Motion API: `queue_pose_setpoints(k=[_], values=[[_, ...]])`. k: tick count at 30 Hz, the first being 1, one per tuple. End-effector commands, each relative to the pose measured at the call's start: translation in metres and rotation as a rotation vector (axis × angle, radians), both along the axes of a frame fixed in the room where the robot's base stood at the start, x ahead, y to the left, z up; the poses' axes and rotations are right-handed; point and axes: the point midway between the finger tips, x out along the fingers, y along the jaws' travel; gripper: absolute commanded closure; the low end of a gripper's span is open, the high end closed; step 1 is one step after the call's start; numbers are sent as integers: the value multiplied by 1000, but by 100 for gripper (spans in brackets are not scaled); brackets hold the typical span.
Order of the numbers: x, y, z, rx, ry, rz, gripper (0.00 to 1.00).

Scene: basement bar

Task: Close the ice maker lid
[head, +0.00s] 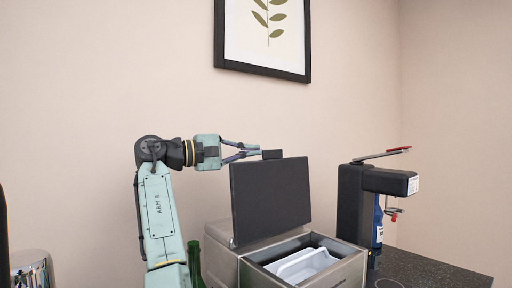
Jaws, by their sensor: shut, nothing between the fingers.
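The ice maker (351,272) is a metal box on the dark counter, with an open top. Its dark lid (271,198) stands nearly upright at the back of the opening. A white scoop or bin (304,265) shows inside. My gripper (272,154) is shut and empty at the lid's top edge, reaching in from the left. Its fingertips overlap the top of the lid in the picture; I cannot tell whether they touch it. The lid hides part of the box behind it.
A black dispenser (352,200) with a red-tipped lever and a blue bottle (377,225) stands right of the ice maker. A green bottle (194,265) is at the left, close to my arm. A shiny metal container (32,270) is at far left. The counter (440,270) is clear at right.

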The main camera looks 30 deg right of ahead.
Motion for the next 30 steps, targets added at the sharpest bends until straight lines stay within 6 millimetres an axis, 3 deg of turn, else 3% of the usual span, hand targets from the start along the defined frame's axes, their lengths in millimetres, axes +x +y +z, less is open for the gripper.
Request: queue_pose_setpoints(k=[9, 30], values=[[-27, -3, 1, 0, -1, 0, 100], [-38, -4, 2, 0, 0, 1, 100]])
